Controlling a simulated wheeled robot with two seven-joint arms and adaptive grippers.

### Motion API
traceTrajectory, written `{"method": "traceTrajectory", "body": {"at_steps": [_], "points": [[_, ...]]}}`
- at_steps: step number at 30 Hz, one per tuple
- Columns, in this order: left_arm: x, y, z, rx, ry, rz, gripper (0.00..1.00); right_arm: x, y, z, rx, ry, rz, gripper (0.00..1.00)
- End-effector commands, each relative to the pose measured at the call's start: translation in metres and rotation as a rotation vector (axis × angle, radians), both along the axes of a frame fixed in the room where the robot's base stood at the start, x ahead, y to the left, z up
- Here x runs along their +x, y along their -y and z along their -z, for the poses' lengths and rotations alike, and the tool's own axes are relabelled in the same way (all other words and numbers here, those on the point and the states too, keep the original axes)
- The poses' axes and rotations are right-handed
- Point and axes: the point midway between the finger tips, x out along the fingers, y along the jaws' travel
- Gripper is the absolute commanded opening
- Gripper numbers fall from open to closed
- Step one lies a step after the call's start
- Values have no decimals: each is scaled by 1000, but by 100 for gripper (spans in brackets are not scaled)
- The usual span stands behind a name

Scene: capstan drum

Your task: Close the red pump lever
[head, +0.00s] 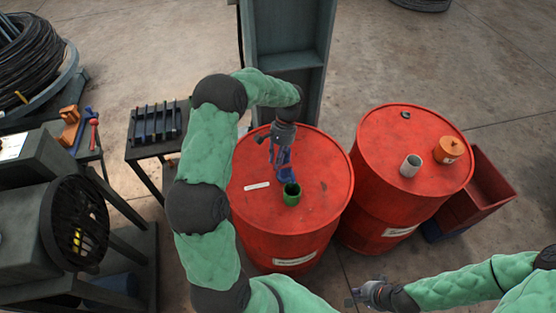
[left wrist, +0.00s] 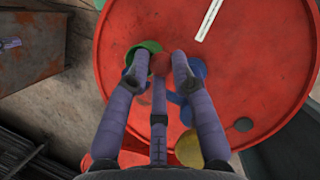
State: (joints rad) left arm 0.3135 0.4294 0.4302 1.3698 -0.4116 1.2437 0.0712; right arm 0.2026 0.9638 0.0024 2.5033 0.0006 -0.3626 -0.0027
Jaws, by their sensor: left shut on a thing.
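A blue piece (head: 287,174), seemingly the pump's body, stands on the left red drum (head: 322,178). A green cup (head: 292,198) stands beside it. My left gripper (head: 281,160) reaches down from above to the blue piece. In the left wrist view, my left fingertips (left wrist: 160,80) are close around a small darker red piece (left wrist: 160,62), which looks like the red pump lever. The fingers hide most of it. The green cup (left wrist: 147,46) and blue parts (left wrist: 197,70) show behind the fingertips. My right gripper (head: 368,293) hangs low at the front, away from the drums; its jaws are unclear.
A white strip (head: 257,186) lies on the left drum. The right red drum (head: 385,140) holds a grey cup (head: 411,166) and an orange object (head: 448,150). A green-grey steel post (head: 288,45) rises behind the left drum. Tables with tools stand to the left.

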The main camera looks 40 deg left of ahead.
Motion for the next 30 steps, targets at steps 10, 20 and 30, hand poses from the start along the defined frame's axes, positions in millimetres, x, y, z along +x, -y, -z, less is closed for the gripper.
{"method": "traceTrajectory", "body": {"at_steps": [10,20,30], "points": [[-1,-2,2,0,-8,55,0,0,0,1,0,0,0,0],[-1,-3,2,1,-8,54,27,0,0,1,0,0,0,0],[1,-2,1,1,-2,52,46,0,0,1,0,0,0,0]]}}
